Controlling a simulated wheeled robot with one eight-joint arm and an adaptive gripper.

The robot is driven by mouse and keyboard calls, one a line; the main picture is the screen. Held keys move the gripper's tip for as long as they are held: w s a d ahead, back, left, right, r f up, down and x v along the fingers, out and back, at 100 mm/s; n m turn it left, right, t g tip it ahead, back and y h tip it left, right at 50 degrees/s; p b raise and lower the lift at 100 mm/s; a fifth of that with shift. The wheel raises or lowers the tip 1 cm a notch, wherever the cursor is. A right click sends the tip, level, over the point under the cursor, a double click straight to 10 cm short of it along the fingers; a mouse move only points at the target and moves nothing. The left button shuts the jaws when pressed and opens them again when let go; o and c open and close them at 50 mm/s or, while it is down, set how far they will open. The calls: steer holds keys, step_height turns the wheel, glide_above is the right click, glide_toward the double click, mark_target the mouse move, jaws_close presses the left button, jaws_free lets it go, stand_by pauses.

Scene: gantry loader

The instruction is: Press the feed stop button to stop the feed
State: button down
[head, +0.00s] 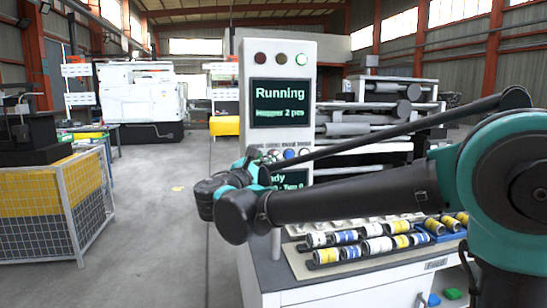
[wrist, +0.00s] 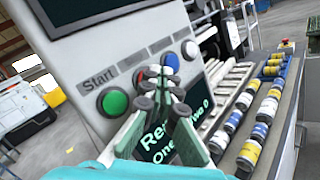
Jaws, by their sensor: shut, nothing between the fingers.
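The control panel (head: 278,49) stands upright in the head view, its screen (head: 282,103) reading "Running" and "Hopper 2 pcs". In the wrist view a button row crosses the panel: a green button (wrist: 113,102) under "Start", a red button (wrist: 139,79) partly behind my fingers, a blue button (wrist: 171,62) and a white button (wrist: 191,50). The labels beyond "Start" are too blurred to read, so I cannot tell which is feed stop. My gripper (wrist: 160,77) is shut and empty, its tips over the row near the red and blue buttons. Contact cannot be judged.
A lower screen (wrist: 165,142) sits under the buttons, partly covered by my fingers. The green lamp (head: 301,60) atop the panel is lit. Racks of yellow, blue and white cylinders (head: 375,246) lie on the bench at right. A mesh cage (head: 60,205) stands left; floor between is clear.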

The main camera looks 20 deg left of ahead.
steer(key=shift+w+a, duration=0.2)
steer(key=shift+w, duration=0.1)
stand_by(0.4)
steer(key=shift+s, duration=0.15)
stand_by(0.3)
steer(key=shift+s+d, duration=0.4)
steer(key=shift+s, duration=0.1)
steer(key=shift+s, duration=0.1)
steer(key=s+d, duration=0.1)
steer(key=s, duration=0.1)
steer(key=s+d, duration=0.1)
steer(key=s, duration=0.1)
steer(key=shift+d, duration=0.35)
stand_by(0.7)
